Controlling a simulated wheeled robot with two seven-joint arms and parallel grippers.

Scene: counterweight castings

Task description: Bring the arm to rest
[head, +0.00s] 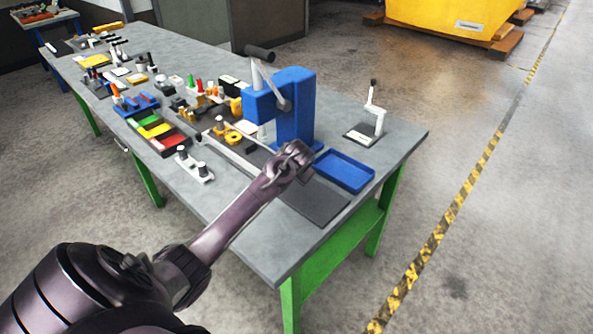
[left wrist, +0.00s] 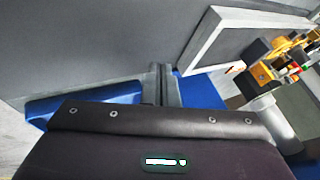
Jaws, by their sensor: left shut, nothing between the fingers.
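My left arm reaches in from the left in the head view, stretched over the front end of the grey workbench (head: 240,225). My left gripper (head: 298,160) is above the bench, in front of the blue press (head: 296,105) and left of the shallow blue tray (head: 345,171). In the left wrist view its narrow fingers (left wrist: 163,85) are together, with nothing between them. The gripper's outline partly hides the foot of the press in the head view. My right gripper is not in view.
A dark mat (head: 315,203) lies near the bench's front corner. A small white stand (head: 374,115) is at the right edge. Coloured bins (head: 155,130) and several small parts crowd the bench's left side. The floor right of the bench is clear up to a yellow-black stripe (head: 440,225).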

